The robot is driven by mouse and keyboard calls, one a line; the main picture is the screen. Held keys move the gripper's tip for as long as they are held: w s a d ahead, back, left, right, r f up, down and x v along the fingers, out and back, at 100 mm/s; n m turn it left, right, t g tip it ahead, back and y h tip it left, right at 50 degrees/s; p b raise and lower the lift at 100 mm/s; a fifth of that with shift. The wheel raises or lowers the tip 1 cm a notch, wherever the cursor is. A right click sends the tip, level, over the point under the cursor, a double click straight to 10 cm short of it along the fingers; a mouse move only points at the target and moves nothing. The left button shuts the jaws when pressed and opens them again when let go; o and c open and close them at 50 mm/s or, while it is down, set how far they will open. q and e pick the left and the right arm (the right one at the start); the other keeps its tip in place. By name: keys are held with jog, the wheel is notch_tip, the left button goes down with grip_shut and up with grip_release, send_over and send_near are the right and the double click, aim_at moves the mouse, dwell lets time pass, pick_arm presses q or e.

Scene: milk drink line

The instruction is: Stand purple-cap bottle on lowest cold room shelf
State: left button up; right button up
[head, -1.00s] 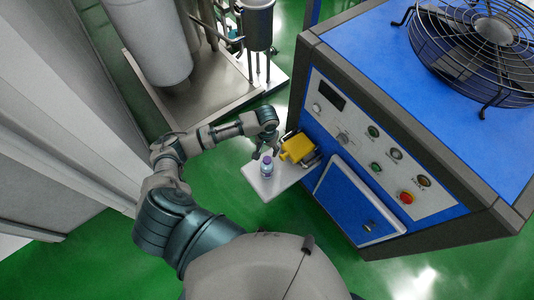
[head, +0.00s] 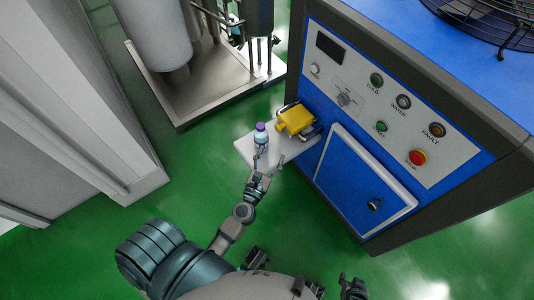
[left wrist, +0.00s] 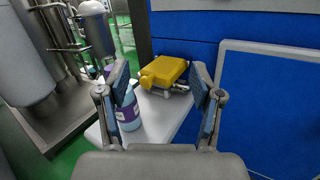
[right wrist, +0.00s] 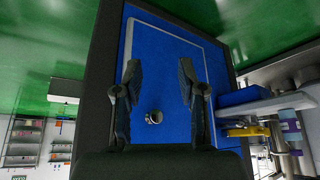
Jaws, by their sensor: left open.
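The purple-cap bottle (head: 261,140) stands upright on a small white ledge (head: 243,150) on the side of the blue machine. My left gripper (head: 267,166) is open just on the near side of the bottle. In the left wrist view the bottle (left wrist: 129,114) shows beside and beyond the left finger, which partly hides it. It is not clearly between the fingers. My right gripper (head: 353,288) is low at the bottom of the head view, away from the bottle. In the right wrist view it is open and empty (right wrist: 159,85), facing a blue door. No cold room shelf can be clearly identified.
A yellow object (head: 295,120) lies on the ledge close to the bottle's right. The blue machine (head: 365,190) borders the ledge. Steel tanks on a platform (head: 200,85) stand behind. Grey panels (head: 60,130) are at left. Green floor (head: 190,190) is open between.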

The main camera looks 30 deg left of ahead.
pick_arm(q)
jog(key=s+a+f+n+g+y, duration=0.2)
jog(key=s+a+f+n+y, duration=0.25)
jog(key=a, duration=0.25)
send_near(260, 131)
jog(key=w+a+r, duration=0.1)
jog(key=w, duration=0.1)
jog(key=shift+h, duration=0.25)
jog(key=x, duration=0.4)
jog(key=shift+f, duration=0.1)
jog(key=shift+w+a+f, duration=0.1)
jog(key=shift+w+a, duration=0.1)
jog(key=shift+a, duration=0.05)
jog(key=x, duration=0.4)
jog(key=shift+w+a+f, duration=0.2)
jog(key=shift+w+f, duration=0.15)
jog(key=shift+w+r, duration=0.1)
jog(key=shift+w, duration=0.1)
jog(key=shift+d+r, duration=0.1)
jog(key=shift+d, duration=0.1)
pick_arm(e)
jog(key=v, duration=0.3)
jog(key=shift+s+d+r, duration=0.15)
jog(key=shift+s, duration=0.05)
